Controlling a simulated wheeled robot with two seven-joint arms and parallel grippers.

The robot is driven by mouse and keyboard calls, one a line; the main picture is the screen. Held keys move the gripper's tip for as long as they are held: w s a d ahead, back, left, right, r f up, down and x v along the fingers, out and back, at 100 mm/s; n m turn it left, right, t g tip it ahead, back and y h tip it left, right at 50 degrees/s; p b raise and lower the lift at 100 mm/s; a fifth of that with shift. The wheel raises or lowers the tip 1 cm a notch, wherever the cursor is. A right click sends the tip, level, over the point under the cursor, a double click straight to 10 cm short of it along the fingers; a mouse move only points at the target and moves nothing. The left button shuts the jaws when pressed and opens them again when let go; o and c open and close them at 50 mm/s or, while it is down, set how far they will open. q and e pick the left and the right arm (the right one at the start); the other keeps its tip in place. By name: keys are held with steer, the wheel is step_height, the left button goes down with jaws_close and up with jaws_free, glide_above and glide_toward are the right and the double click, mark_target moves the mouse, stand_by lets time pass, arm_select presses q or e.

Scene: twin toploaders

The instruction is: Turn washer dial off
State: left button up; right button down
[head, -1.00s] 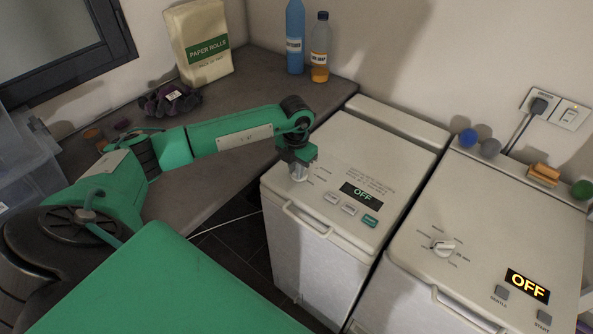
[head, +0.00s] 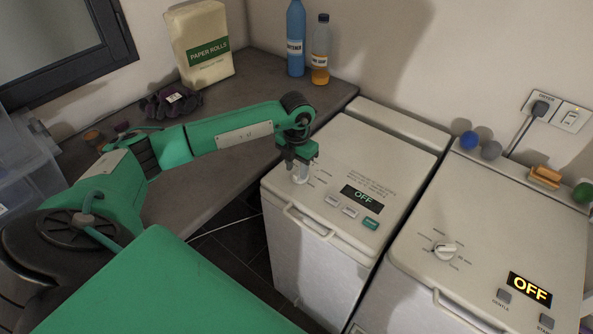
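Two white toploaders stand side by side. The left machine (head: 395,165) has a small panel with a dark display reading OFF (head: 363,197) and a row of buttons below it. My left gripper (head: 300,178) points down at the left part of this panel, where printed marks ring a spot. It covers the dial there, so the dial's pointer and the gap between the fingers are not clear. The right machine (head: 490,215) has a white dial (head: 444,251), untouched, and a display reading OFF (head: 530,289) in yellow. My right gripper is not in view.
A grey counter (head: 225,150) holds paper rolls (head: 199,45), a blue bottle (head: 296,40) and an orange-filled bottle (head: 320,50). Balls and an orange sponge (head: 545,176) lie at the right machine's back. The right machine's panel is clear.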

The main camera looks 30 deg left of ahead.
mark_target(297, 174)
arm_select(q)
step_height(297, 174, up, 12)
steer(key=b, duration=0.2)
stand_by(0.6)
